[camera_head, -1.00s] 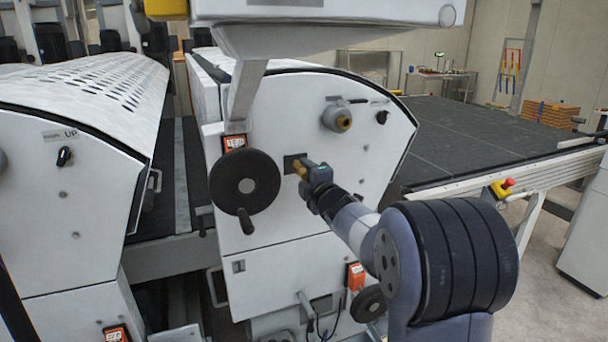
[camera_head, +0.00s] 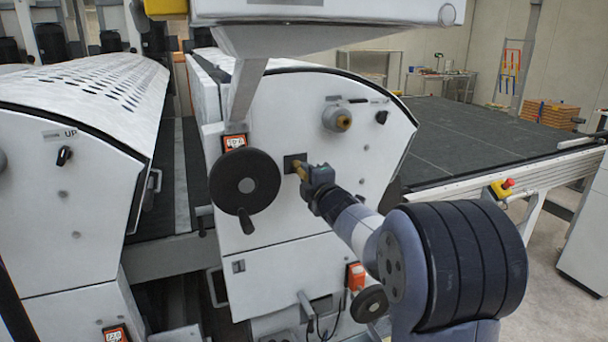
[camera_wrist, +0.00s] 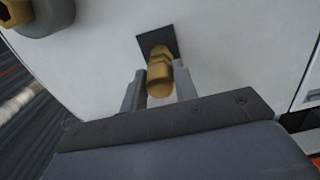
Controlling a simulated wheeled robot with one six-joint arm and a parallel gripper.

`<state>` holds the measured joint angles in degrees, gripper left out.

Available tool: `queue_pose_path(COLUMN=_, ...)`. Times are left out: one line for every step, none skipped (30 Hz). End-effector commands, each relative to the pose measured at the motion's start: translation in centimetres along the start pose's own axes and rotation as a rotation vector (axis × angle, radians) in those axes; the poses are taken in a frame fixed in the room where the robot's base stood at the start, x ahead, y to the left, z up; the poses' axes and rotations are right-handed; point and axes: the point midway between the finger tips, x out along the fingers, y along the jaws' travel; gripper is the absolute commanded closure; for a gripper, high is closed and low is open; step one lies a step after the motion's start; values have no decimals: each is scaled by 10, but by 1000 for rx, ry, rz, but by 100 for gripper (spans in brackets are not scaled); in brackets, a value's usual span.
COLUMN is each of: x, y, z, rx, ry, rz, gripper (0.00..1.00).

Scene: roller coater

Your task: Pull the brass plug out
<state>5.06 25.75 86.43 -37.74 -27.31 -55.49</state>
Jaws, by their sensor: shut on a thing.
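The brass plug (camera_head: 300,171) is at a dark square plate (camera_head: 291,162) on the white machine side panel, right of the black handwheel. In the wrist view the plug (camera_wrist: 159,77) lies between my two grey fingers, its far end in front of the dark plate (camera_wrist: 152,38). My gripper (camera_head: 307,175) is shut on the plug; it also shows in the wrist view (camera_wrist: 159,92). Whether the plug's far end is still inside the plate's opening I cannot tell.
The black handwheel (camera_head: 245,186) with its handle stands close left of my gripper. A brass-tipped grey fitting (camera_head: 339,119) juts out above right; a black knob (camera_head: 381,117) is beside it. The dark conveyor bed (camera_head: 480,150) lies to the right.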

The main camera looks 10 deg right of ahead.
Motion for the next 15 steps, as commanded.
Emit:
queue_pose_path(x=-2, y=0, z=0, rx=0, ry=0, rz=1, gripper=100)
queue_pose_path(x=-3, y=0, z=0, rx=0, ry=0, rz=1, gripper=100)
queue_pose_path(x=-5, y=0, z=0, rx=0, ry=-1, rz=0, gripper=100)
queue_pose_path(x=-6, y=0, z=0, rx=0, ry=-1, rz=0, gripper=100)
queue_pose_path(x=-8, y=0, z=0, rx=0, ry=-1, rz=0, gripper=100)
queue_pose_path(x=-9, y=0, z=0, rx=0, ry=-1, rz=1, gripper=100)
queue_pose_path(x=-10, y=0, z=0, rx=0, ry=-1, rz=1, gripper=100)
queue_pose_path(x=-12, y=0, z=0, rx=0, ry=-1, rz=1, gripper=100)
queue_pose_path(x=-13, y=0, z=0, rx=0, ry=-1, rz=1, gripper=100)
queue_pose_path(x=-14, y=0, z=0, rx=0, ry=-1, rz=1, gripper=100)
queue_pose_path(x=-16, y=0, z=0, rx=0, ry=-1, rz=1, gripper=100)
queue_pose_path(x=-17, y=-1, z=0, rx=0, ry=-1, rz=0, gripper=100)
queue_pose_path(x=-18, y=-1, z=0, rx=0, ry=-1, rz=0, gripper=100)
queue_pose_path(x=-20, y=0, z=0, rx=0, ry=-1, rz=0, gripper=100)
queue_pose_path(x=-21, y=0, z=0, rx=0, ry=-1, rz=1, gripper=100)
